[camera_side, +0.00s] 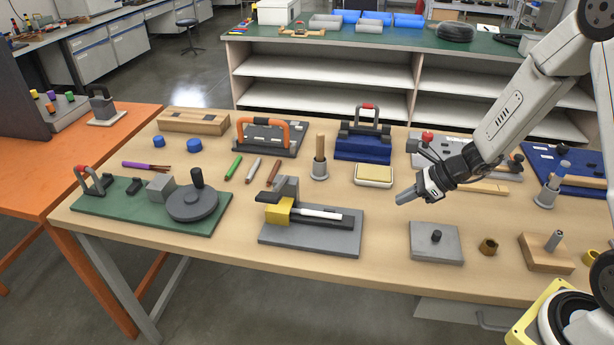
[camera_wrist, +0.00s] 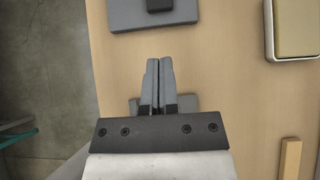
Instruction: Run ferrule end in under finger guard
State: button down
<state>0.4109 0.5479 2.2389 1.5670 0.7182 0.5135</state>
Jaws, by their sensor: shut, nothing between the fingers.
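A dark grey fixture plate (camera_side: 345,242) stands near the table's front edge. It carries a yellow block (camera_side: 279,211), an upright grey bracket (camera_side: 286,188) reaching over it, and a white rod (camera_side: 318,213) lying in a dark channel to the right. I cannot tell which part is the ferrule end or the finger guard. My gripper (camera_side: 405,196) is shut and empty, above the table to the right of this fixture and apart from it. In the wrist view, the fingers (camera_wrist: 159,63) are together, and the fixture plate's end (camera_wrist: 190,12) shows ahead of them.
A grey plate with a black peg (camera_side: 436,252) lies below my gripper. A yellow-topped pad (camera_side: 374,174) lies behind the fixture, and a wooden handle in a grey base (camera_side: 320,160) stands nearby. A green board with a dark wheel (camera_side: 192,205) is at left. Bare tabletop lies between fixture and peg plate.

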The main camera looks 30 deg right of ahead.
aim_at(333, 214)
jog(key=x, duration=1)
jog(key=shift+w+a, duration=1.05)
jog(key=shift+a, duration=0.05)
jog(key=shift+w+a, duration=0.35)
jog(key=shift+w, duration=0.05)
jog(key=shift+w+a, duration=1.3)
jog(key=shift+s, duration=0.1)
